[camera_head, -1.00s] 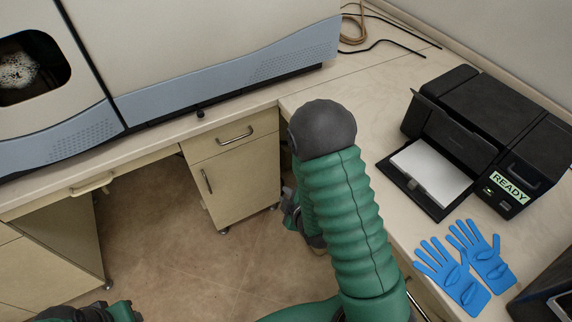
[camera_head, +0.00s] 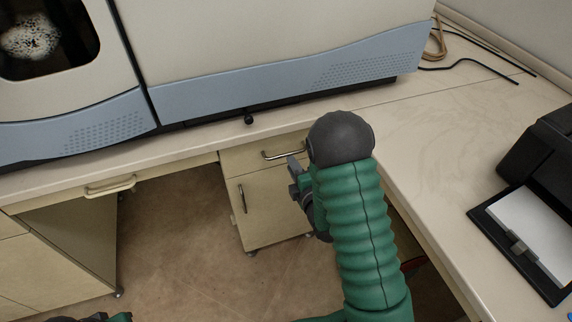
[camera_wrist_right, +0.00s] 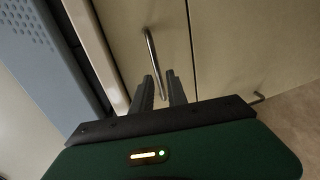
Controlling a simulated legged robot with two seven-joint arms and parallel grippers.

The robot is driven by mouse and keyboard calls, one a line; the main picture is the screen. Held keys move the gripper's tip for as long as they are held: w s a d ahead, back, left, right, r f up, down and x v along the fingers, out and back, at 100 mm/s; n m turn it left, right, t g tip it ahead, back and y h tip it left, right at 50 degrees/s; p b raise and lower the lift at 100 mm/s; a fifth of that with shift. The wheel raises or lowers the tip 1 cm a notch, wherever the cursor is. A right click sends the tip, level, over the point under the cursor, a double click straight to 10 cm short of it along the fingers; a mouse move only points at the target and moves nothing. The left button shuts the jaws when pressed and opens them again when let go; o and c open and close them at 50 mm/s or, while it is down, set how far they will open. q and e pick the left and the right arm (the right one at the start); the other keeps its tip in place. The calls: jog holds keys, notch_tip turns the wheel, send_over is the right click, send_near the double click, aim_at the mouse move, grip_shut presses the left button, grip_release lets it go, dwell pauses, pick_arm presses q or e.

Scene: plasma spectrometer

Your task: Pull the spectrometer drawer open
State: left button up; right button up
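The drawer (camera_head: 240,158) is a beige front under the counter, closed, with a metal bar handle (camera_head: 283,153). Its front (camera_wrist_right: 165,30) and handle (camera_wrist_right: 151,50) also show in the right wrist view. My right gripper (camera_head: 294,168) is just below the handle's right part in the head view, partly hidden by my arm. In the wrist view its two fingers (camera_wrist_right: 161,88) are apart, and the near end of the handle shows between them. I cannot tell whether they touch it. Only a sliver of my left arm shows at the bottom left; its fingers are hidden.
The large spectrometer (camera_head: 280,45) stands on the counter above the drawer. A cabinet door (camera_head: 262,205) is below the drawer. A black printer-like device (camera_head: 545,165) sits at right. Another handle (camera_head: 110,187) is at left, beside open knee space.

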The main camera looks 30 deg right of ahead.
aim_at(287, 155)
jog(key=shift+x, duration=3.1)
jog(key=shift+d+r, duration=0.1)
jog(key=shift+r, duration=0.05)
grip_shut()
jog(key=shift+s, duration=0.15)
